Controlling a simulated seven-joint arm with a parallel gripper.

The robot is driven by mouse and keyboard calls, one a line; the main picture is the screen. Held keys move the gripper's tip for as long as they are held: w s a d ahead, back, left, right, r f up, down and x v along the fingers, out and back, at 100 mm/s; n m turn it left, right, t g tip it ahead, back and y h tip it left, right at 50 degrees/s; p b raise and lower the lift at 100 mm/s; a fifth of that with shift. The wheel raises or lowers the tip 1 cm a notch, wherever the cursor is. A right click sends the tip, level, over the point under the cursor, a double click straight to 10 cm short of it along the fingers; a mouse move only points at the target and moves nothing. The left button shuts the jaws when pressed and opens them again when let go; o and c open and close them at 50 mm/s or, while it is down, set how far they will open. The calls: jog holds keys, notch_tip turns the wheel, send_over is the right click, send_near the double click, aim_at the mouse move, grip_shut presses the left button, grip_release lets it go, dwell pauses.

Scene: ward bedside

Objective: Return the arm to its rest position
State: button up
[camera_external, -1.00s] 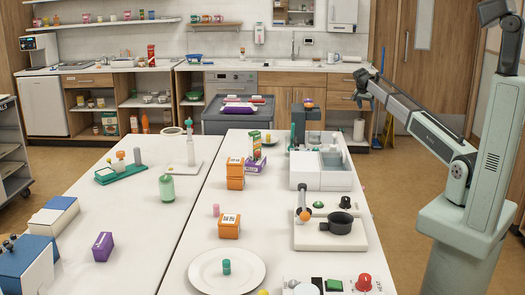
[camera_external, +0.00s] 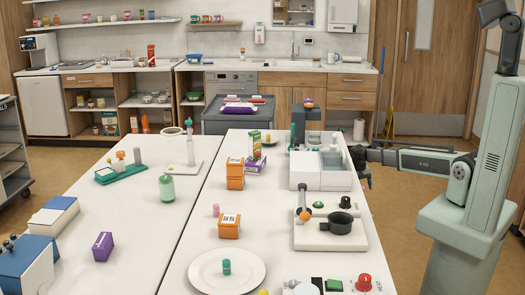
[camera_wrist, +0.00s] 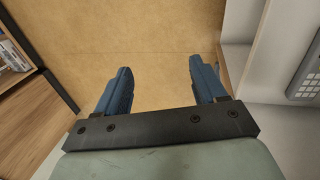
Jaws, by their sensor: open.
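My gripper (camera_external: 363,168) is at the right edge of the white table, near the white machine, at about table height. In the wrist view my gripper (camera_wrist: 160,80) shows two blue fingers set wide apart, with nothing between them. The fingers point down toward the tan floor (camera_wrist: 155,30). In the external view my arm reaches left, nearly level, from its grey-green column on the right. The fingertips are small in the external view.
In the wrist view a white side (camera_wrist: 270,50) stands close on the right and a wooden shelf (camera_wrist: 25,85) on the left.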

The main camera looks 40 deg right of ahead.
jog(key=s+a+f+n+g, duration=0.1)
jog(key=s+a+f, duration=0.5)
jog(key=s, duration=0.7)
jog(key=s+a+f+n+g+y, duration=0.1)
jog(key=s+a+f+n, duration=0.3)
jog(key=s, duration=0.9)
jog(key=s+a+f+n+g+y, duration=0.1)
jog(key=s+a+f+n+g, duration=0.1)
jog(key=s+a+f, duration=0.7)
jog(key=s+n, duration=0.1)
jog(key=s, duration=0.4)
jog(key=shift+a+f+g, duration=0.25)
jog(key=shift+g, duration=0.15)
